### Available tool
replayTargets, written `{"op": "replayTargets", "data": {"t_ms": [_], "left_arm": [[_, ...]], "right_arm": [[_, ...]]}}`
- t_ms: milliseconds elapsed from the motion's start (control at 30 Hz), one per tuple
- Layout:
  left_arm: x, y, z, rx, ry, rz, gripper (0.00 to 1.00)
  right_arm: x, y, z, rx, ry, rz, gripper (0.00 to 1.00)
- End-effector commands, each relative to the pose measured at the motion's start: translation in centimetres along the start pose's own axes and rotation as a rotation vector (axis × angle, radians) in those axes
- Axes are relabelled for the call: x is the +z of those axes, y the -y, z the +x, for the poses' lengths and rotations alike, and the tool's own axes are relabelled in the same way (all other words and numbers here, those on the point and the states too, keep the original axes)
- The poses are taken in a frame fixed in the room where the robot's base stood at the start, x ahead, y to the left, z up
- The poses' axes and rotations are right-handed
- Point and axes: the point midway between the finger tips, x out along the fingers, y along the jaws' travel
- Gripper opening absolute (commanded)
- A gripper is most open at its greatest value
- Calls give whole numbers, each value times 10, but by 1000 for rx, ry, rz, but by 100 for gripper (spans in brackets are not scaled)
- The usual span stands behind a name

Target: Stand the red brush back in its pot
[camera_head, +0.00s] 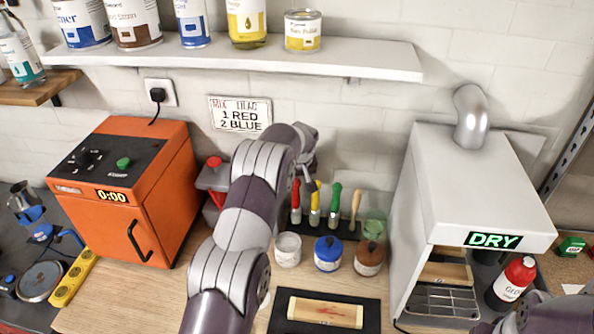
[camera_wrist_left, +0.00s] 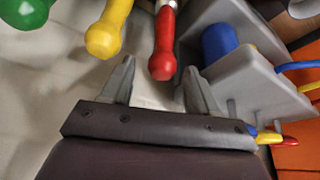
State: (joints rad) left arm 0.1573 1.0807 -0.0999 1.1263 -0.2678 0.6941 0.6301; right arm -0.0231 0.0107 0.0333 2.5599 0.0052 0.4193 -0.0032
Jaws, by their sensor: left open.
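The red brush (camera_head: 295,202) stands roughly upright with its handle up, in line with other brushes at a dark rack (camera_head: 345,229). In the left wrist view the red handle's rounded end (camera_wrist_left: 163,60) lies in front of the gap between the fingers. My left gripper (camera_head: 311,178) is open and empty above the brushes; its spread fingertips also show in the left wrist view (camera_wrist_left: 159,68). The red brush's bristles are hard to make out.
Yellow (camera_head: 315,203), green (camera_head: 335,205) and wooden (camera_head: 355,207) handles stand close on the right. An orange oven (camera_head: 130,200) is left, a white dryer (camera_head: 470,200) right. A shelf (camera_head: 300,58) hangs above.

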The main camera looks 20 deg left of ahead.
Motion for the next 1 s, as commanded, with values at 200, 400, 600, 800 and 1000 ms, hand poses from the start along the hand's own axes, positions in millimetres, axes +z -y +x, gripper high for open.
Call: {"op": "replayTargets", "data": {"t_ms": [200,400,600,800,1000], "left_arm": [[1,-1,-40,3,-6,1,60],[0,-1,-84,2,-5,0,60],[0,-1,-111,2,-3,1,60],[0,-1,-119,1,-2,1,60],[0,-1,-119,1,-2,1,60]], "right_arm": [[3,0,21,0,0,0,51],[4,0,34,0,0,0,51],[5,0,39,0,0,0,51],[5,0,39,0,0,0,51],[5,0,39,0,0,0,51]]}}
